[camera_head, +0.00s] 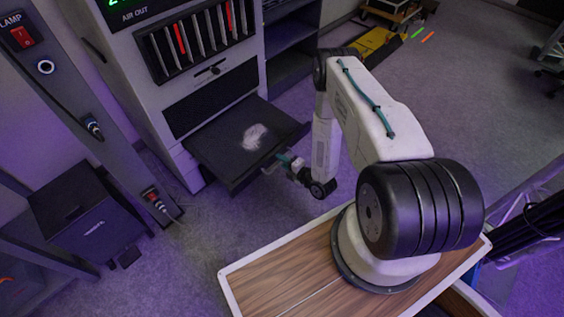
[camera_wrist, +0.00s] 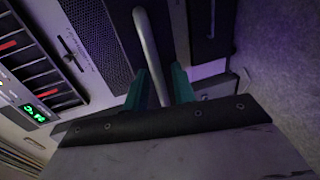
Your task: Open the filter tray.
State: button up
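The filter tray (camera_head: 222,150) is a flat dark tray that sticks well out of the front of the grey cabinet in the head view. A pale dusty patch (camera_head: 255,137) lies on its top. My gripper (camera_head: 284,162) is at the tray's front edge. In the wrist view, a grey bar handle (camera_wrist: 147,45) runs down between the teal fingers of my gripper (camera_wrist: 163,92). The far end of the handle is hidden behind the gripper body.
The cabinet (camera_head: 150,97) has a slotted filter rack and a green display above the tray. A black box (camera_head: 85,210) stands on the floor at left beside a grey post (camera_head: 70,100) with switches. A yellow item (camera_head: 378,45) lies farther back.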

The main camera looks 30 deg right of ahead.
jog(key=shift+s+a, duration=0.1)
jog(key=shift+a, duration=0.1)
jog(key=v, duration=0.7)
jog(key=shift+s+d, duration=0.2)
jog(key=shift+s, duration=0.15)
